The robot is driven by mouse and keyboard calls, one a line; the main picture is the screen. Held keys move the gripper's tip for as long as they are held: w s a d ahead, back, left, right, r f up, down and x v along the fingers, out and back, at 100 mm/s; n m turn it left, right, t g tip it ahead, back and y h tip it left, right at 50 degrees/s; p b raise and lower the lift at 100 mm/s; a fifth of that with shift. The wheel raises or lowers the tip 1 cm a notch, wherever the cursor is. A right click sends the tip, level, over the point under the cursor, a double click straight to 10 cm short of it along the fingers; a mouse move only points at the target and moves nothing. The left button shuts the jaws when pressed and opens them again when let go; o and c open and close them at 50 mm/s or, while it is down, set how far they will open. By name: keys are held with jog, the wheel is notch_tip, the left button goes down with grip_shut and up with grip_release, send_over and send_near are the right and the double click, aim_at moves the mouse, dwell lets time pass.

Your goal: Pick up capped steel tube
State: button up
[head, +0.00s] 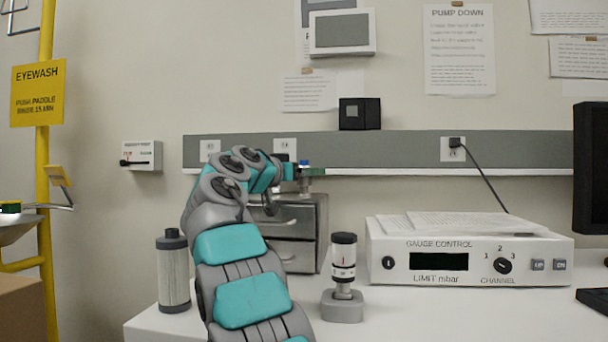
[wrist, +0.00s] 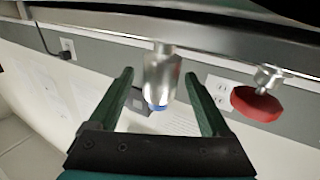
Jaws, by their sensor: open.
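The capped steel tube (wrist: 163,78) is a shiny metal cylinder with a blue cap. The wrist view is turned over, so the cap shows at its lower end. In the head view its blue cap (head: 305,163) shows above the grey drawer cabinet (head: 299,216), on which it appears to stand. My gripper (wrist: 160,74) is open, with one green finger on each side of the tube and a visible gap to both. In the head view my gripper (head: 289,172) is at the cabinet top, small and partly hidden by my arm.
A red knob on a metal stem (wrist: 256,102) stands close beside the tube. A filter canister (head: 173,272), a black-capped valve (head: 343,262) and a gauge control box (head: 470,254) stand on the white bench (head: 390,325). The wall rail (head: 400,150) runs behind.

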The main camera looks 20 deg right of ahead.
grip_shut()
dwell(0.7)
